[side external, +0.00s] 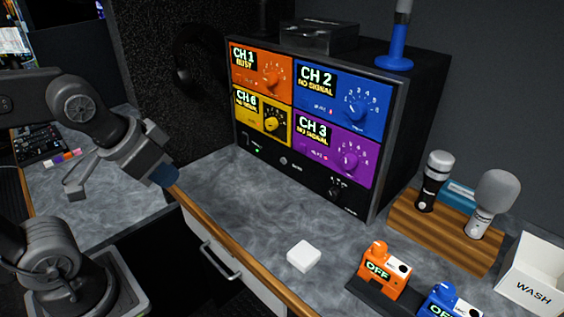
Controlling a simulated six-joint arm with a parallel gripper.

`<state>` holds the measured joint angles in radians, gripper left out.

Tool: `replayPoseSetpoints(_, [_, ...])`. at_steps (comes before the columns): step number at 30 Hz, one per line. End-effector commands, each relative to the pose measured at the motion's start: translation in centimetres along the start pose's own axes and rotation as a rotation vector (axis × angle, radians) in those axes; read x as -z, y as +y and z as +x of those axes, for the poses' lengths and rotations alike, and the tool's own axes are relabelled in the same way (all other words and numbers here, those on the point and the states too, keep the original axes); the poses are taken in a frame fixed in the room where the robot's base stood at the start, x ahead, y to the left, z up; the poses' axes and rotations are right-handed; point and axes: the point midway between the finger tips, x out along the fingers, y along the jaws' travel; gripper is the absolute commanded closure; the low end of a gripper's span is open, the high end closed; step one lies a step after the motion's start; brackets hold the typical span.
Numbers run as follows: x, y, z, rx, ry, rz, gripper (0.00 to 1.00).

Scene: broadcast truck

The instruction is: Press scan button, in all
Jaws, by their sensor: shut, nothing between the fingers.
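The rack unit (310,195) stands on the grey worktop with four coloured panels. CH 1 is orange and reads BUSY or similar; CH 2 blue and CH 3 purple read NO SIGNAL; CH 6 yellow also seems to read NO SIGNAL. Each panel has a dial. Along the unit's black lower strip are a small green light (257,150), a round grey button (283,160) and a dark knob (335,193). Their labels are too small to read, so I cannot tell which is the scan button. My gripper (164,174) is shut and empty, left of the unit and apart from it.
A white block (304,256) lies on the worktop. Orange (386,271) and blue (447,302) devices marked OFF stand front right. Two microphones stand in a wooden holder (440,228) beside a white WASH box (534,276). The worktop before the unit is mostly clear.

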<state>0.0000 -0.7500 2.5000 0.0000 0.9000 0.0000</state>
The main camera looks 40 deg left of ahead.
Motion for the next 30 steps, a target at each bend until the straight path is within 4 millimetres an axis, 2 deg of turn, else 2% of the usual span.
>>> replayPoseSetpoints(11, [0.0,0.0,0.0,0.001,0.0,0.0,1.0])
replayPoseSetpoints(16, [1.3,-0.9,1.1,0.039,0.013,0.018,1.0])
replayPoseSetpoints(23, [5.9,-4.0,5.6,0.161,0.069,0.124,1.0])
replayPoseSetpoints(30, [10.0,-7.1,11.9,0.233,0.135,0.3,1.0])
